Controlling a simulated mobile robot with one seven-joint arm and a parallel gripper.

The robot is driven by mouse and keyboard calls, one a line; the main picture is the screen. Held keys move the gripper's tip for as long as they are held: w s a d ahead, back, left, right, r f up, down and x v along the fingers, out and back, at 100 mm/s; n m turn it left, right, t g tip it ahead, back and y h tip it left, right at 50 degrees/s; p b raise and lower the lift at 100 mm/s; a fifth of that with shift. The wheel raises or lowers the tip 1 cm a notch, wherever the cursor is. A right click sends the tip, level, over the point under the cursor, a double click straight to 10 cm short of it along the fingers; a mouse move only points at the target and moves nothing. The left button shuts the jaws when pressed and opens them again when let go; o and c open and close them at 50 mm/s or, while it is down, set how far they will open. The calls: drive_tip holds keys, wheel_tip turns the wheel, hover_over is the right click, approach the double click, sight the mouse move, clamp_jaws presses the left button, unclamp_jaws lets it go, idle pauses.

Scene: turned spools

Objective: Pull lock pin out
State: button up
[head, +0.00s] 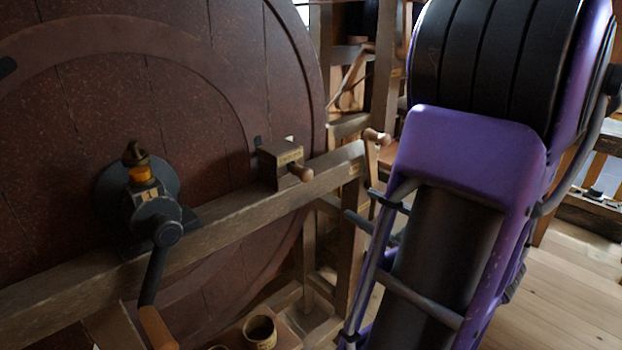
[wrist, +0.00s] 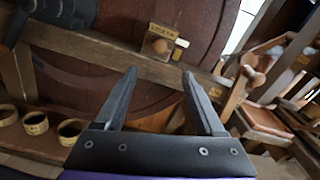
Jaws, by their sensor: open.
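The lock pin (head: 301,173) shows a round wooden knob sticking out of a small wooden block (head: 280,160) on the beam in front of the big wheel. In the wrist view the knob of the lock pin (wrist: 159,46) faces me, under a label reading LOCK PIN on the block (wrist: 163,33). My gripper (wrist: 159,74) is open and empty. Its two dark fingers point toward the beam, with the knob beyond and above their tips in the picture, roughly centred between them. The fingers are apart from the pin. The pin's shaft is hidden in the block.
A large dark red wooden wheel (head: 220,110) stands behind the beam (head: 225,227). A crank with a dark arm (head: 153,272) is on the left. Round wooden cups (wrist: 35,123) stand low at the left. A wooden frame with a peg handle (wrist: 242,82) stands right of the gripper.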

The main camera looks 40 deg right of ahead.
sight(309, 177)
drive_tip(key=w, duration=0.5)
drive_tip(key=w+a, duration=0.1)
drive_tip(key=w, duration=0.9)
drive_tip(key=shift+w+a+b, duration=0.1)
drive_tip(key=shift+a+b, duration=0.05)
drive_tip(key=shift+b, duration=0.15)
drive_tip(key=shift+c, duration=0.2)
clamp_jaws()
idle(0.4)
